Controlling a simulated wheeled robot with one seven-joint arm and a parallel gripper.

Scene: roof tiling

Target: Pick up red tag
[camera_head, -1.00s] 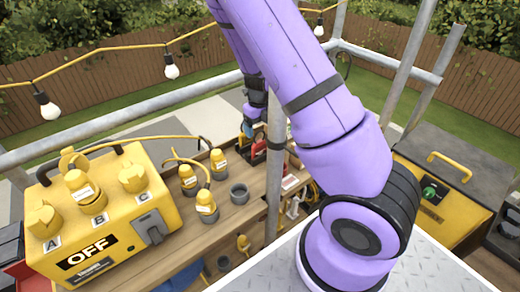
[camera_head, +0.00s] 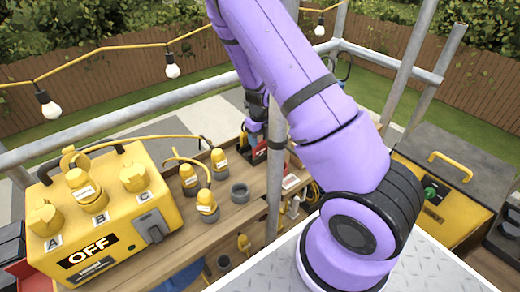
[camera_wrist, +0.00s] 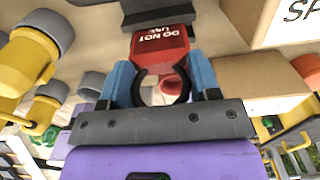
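The red tag (camera_wrist: 160,48) reads "DO NOT USE", upside down in the wrist view. It sits against a dark block at the top middle. My gripper (camera_wrist: 160,70) has blue fingers spread apart, one at each side of the tag's lower end, with dark curved parts between them. I cannot tell whether the fingers touch the tag. In the head view, my gripper (camera_head: 254,128) is low over the workbench beyond the metal pole, close to a small red item (camera_head: 259,153) that it partly hides.
A yellow box marked OFF (camera_head: 100,215) stands at the left. A vertical metal pole (camera_head: 274,170) stands close to my arm. A yellow-handled case (camera_head: 435,195) is at the right.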

